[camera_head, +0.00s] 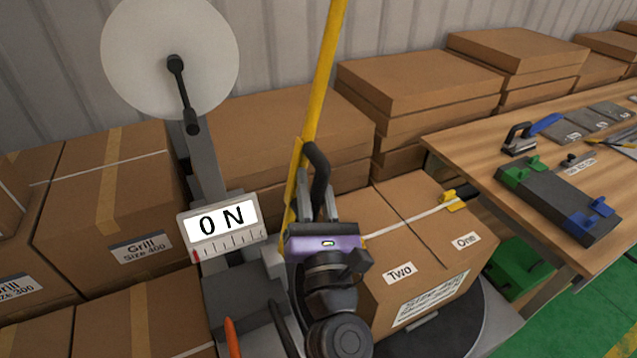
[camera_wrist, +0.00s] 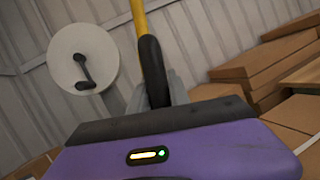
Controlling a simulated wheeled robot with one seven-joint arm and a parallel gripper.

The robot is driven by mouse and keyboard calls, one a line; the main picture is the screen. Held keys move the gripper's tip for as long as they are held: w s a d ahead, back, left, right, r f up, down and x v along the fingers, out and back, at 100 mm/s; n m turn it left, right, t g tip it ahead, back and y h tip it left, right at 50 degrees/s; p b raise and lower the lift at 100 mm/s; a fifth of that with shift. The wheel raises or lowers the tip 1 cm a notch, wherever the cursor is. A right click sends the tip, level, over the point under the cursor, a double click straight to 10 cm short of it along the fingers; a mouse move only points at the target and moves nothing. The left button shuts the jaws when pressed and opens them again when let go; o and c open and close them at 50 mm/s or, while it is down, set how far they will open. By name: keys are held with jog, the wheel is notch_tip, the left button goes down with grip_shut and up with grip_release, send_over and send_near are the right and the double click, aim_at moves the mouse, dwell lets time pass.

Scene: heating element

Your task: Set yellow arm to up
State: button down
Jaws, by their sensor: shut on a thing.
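The yellow arm (camera_head: 325,70) is a long yellow bar that rises steeply, leaning slightly right, past the top of the head view. It also shows in the wrist view (camera_wrist: 138,16). A black curved handle (camera_head: 318,165) sits on its lower part. My gripper (camera_head: 319,205) is shut on this black handle, which stands between the fingers in the wrist view (camera_wrist: 153,72). The purple gripper body hides the lower end of the handle and part of the arm's base.
A white disc (camera_head: 140,50) with a black crank stands left of the arm. A wooden table (camera_head: 470,150) with tools is farther right. Cardboard stacks line the wall.

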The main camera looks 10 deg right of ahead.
aim_at(316, 208)
jog(key=shift+a+f, duration=0.1)
jog(key=shift+f, duration=0.05)
jog(key=c, duration=1.2)
grip_release()
jog(key=shift+c, duration=0.2)
jog(key=b+v, duration=0.2)
jog(key=v, duration=0.5)
jog(key=shift+s, duration=0.4)
